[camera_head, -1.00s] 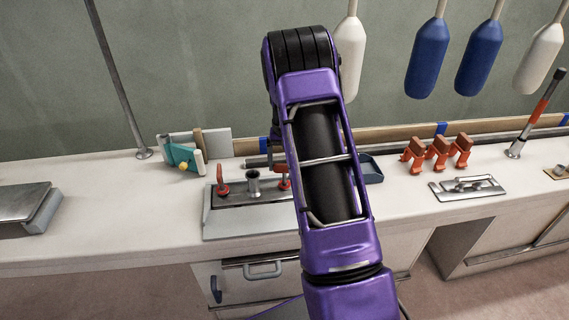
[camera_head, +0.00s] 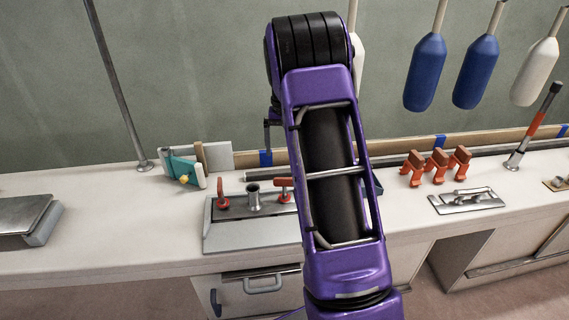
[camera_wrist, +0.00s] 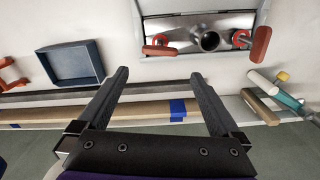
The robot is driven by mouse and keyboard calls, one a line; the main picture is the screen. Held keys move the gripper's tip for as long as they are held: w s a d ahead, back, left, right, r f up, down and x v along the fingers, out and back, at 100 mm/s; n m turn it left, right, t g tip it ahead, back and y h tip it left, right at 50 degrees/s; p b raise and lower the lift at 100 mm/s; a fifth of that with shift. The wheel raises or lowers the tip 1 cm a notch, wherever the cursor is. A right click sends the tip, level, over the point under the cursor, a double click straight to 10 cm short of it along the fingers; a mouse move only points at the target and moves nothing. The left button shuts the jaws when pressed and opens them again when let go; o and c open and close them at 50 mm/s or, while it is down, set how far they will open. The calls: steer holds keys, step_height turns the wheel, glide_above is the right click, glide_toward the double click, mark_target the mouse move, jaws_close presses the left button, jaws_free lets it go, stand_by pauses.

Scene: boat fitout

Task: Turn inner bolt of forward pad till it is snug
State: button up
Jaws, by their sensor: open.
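A steel plate (camera_head: 228,208) on the worktop carries a short upright metal tube (camera_head: 254,197) and red-handled fittings (camera_head: 222,190) to either side. The wrist view shows the plate (camera_wrist: 180,25), tube (camera_wrist: 209,40) and both red handles (camera_wrist: 260,44) at the top. A second metal plate with a raised fitting (camera_head: 467,196) lies further right. I cannot tell which part is the forward pad, and its inner bolt cannot be made out. My gripper (camera_wrist: 158,76) is open and empty, apart from the plate; my arm hides most of it in the head view.
A dark blue tray (camera_wrist: 72,63) lies left of the plate in the wrist view. A teal tool (camera_head: 184,168) lies left of the plate in the head view. Orange clamps (camera_head: 437,165) stand on the right. Fenders (camera_head: 425,72) hang behind the worktop (camera_head: 110,222).

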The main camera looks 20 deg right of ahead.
step_height(320, 180, up, 7)
steer(key=shift+f, duration=0.15)
stand_by(0.4)
